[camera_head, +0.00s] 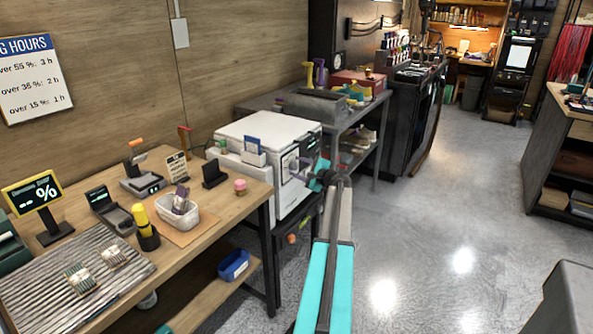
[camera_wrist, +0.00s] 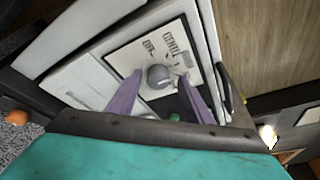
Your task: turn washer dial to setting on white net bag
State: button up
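The white washer (camera_head: 268,130) stands at the end of the wooden bench. Its front has a dark-edged panel (camera_wrist: 190,42) with printed settings, one reading like "GENTLE", and a round grey dial (camera_wrist: 158,76). My gripper (camera_wrist: 160,77) is at this panel, with its two purple fingers apart, one on each side of the dial. I cannot tell whether the fingers touch the dial. The small print and the dial's pointer are too unclear to read. In the head view my gripper (camera_head: 312,165) is at the washer's front, which it partly hides.
The wooden bench (camera_head: 225,222) on the left holds a white basket (camera_head: 186,222), a yellow-topped bottle (camera_head: 143,228) and a ribbed mat (camera_head: 40,290). A grey shelf table (camera_head: 350,112) stands behind the washer. The floor (camera_head: 440,215) to the right is clear.

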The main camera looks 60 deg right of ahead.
jog(key=shift+a, duration=0.1)
jog(key=shift+s+f, duration=0.1)
jog(key=shift+s+a, duration=0.1)
jog(key=shift+s, duration=0.1)
jog(key=b+v, duration=0.1)
jog(key=v, duration=1.2)
jog(key=shift+r+b, duration=0.2)
jog(key=shift+b, duration=0.15)
jog(key=shift+s, duration=0.15)
